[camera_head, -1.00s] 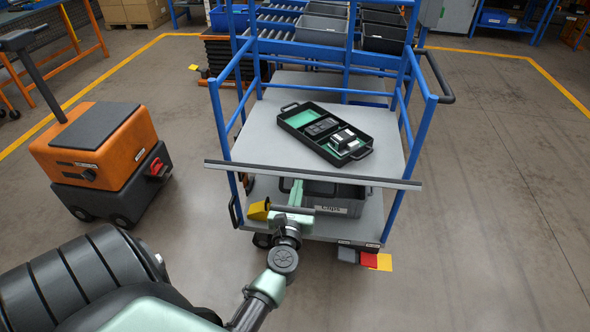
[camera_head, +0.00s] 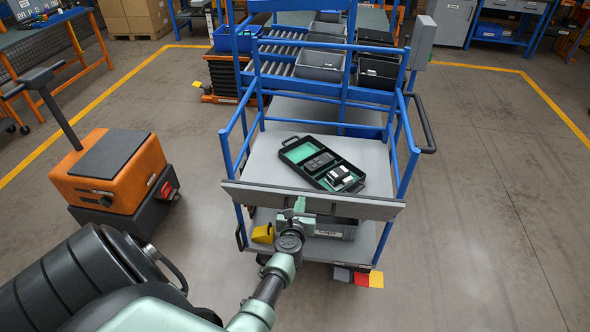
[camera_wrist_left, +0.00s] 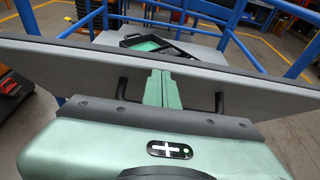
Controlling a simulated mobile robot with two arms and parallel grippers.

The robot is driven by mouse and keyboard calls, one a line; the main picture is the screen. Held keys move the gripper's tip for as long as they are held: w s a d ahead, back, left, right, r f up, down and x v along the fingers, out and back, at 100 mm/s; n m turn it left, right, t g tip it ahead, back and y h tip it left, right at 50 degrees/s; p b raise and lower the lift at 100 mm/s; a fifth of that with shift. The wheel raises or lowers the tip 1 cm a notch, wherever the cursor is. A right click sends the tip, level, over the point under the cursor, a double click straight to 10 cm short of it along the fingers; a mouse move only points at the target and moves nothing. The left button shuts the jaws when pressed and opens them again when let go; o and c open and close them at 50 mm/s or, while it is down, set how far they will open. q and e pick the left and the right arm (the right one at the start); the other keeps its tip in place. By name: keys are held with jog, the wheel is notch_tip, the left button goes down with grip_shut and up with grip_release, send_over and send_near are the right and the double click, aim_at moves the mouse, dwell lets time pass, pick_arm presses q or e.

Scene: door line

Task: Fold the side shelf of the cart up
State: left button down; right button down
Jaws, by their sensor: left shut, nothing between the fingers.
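The cart (camera_head: 391,168) has blue posts and grey decks. Its side shelf (camera_head: 350,204) is a long grey panel across the near side, tilted, with its outer face toward me. My left gripper (camera_head: 299,205) is shut and empty at the middle of the shelf. Its fingers (camera_wrist_left: 160,88) stand against or very close to the panel; contact is hard to tell. My right gripper is out of view.
An open black case (camera_head: 322,163) lies on the cart's upper deck, and a grey bin (camera_head: 338,229) sits below. An orange machine (camera_head: 112,170) stands to the left. A roller rack (camera_head: 290,62) is behind the cart. The floor on the right is clear.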

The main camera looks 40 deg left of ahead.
pick_arm(q)
jog(key=w+a+r, duration=0.1)
jog(key=w+a+r+p, duration=0.1)
jog(key=w, duration=0.1)
jog(key=w+r, duration=0.1)
jog(key=shift+w+a+r, duration=0.15)
jog(key=shift+w+a, duration=0.25)
jog(key=w+a+r, duration=0.1)
jog(key=w+a, duration=0.2)
jog(key=w, duration=0.2)
jog(key=shift+w+a+r+b, duration=0.2)
jog(key=shift+r+b, duration=0.1)
jog(key=shift+b, duration=0.1)
